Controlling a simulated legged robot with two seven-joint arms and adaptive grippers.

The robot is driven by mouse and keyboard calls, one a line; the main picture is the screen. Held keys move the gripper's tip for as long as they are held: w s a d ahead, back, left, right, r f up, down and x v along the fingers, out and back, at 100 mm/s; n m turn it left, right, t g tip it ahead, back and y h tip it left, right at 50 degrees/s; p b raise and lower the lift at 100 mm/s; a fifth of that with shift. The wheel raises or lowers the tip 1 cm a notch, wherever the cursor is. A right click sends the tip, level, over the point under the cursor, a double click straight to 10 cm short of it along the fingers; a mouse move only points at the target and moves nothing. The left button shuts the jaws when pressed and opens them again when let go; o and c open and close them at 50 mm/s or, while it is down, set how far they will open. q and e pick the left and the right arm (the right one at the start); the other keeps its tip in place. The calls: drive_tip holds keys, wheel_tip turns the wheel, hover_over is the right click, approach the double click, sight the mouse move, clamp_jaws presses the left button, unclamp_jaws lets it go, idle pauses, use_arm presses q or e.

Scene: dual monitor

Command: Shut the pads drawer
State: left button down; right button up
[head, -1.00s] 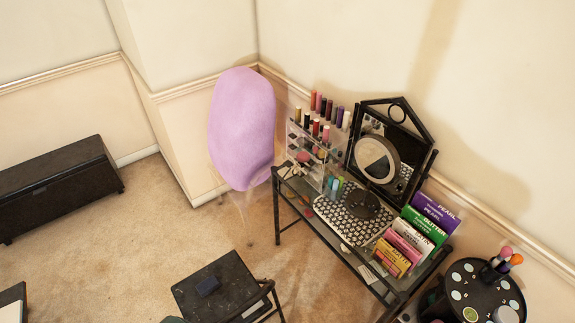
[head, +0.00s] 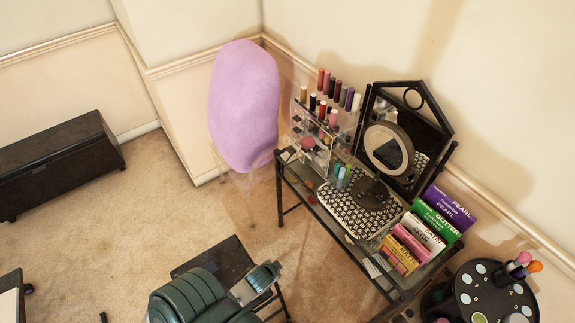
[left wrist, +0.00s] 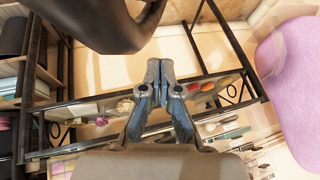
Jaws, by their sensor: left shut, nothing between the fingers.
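A black-framed vanity table (head: 281,200) with a glass top stands against the right wall in the head view. A shallow row of small coloured pads (left wrist: 207,86) shows along the table's front in the left wrist view, just beyond the fingertips. I cannot tell how far the pads drawer stands out. My left gripper (left wrist: 159,68) is shut and empty, pointing at the table front, apparently short of touching it. My right gripper is not in view.
A clear organizer (head: 312,137) with lipsticks, a mirror (head: 387,147) and coloured palettes (head: 424,232) stand on the table. A round black stand (head: 492,290) is at right.

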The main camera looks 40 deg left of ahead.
use_arm(q)
drive_tip(key=w+a+r+m+t+y, duration=0.1)
drive_tip(key=w+a+r+m+t, duration=0.3)
drive_tip(key=a, duration=0.5)
drive_tip(key=w+a+r+m+t+y, duration=0.1)
drive_tip(key=w+a+r+t, duration=0.2)
drive_tip(key=w+a+r, duration=0.4)
drive_tip(key=w+a+r+m+t+h, duration=0.1)
drive_tip(key=a+r+m+t+h, duration=0.2)
drive_tip(key=r+m, duration=0.4)
drive_tip(key=w+a+r+m+t+h, duration=0.1)
drive_tip(key=w+a+r+m+h, duration=0.15)
drive_tip(key=r+m+h, duration=0.4)
approach(309, 140)
drive_tip(key=s, duration=0.4)
drive_tip(key=shift+y, duration=0.35)
drive_tip(key=b+x, duration=0.3)
drive_tip(key=x, duration=1)
drive_tip(key=shift+w+a, duration=0.15)
drive_tip(key=shift+w, duration=0.35)
drive_tip(key=shift+r, duration=0.2)
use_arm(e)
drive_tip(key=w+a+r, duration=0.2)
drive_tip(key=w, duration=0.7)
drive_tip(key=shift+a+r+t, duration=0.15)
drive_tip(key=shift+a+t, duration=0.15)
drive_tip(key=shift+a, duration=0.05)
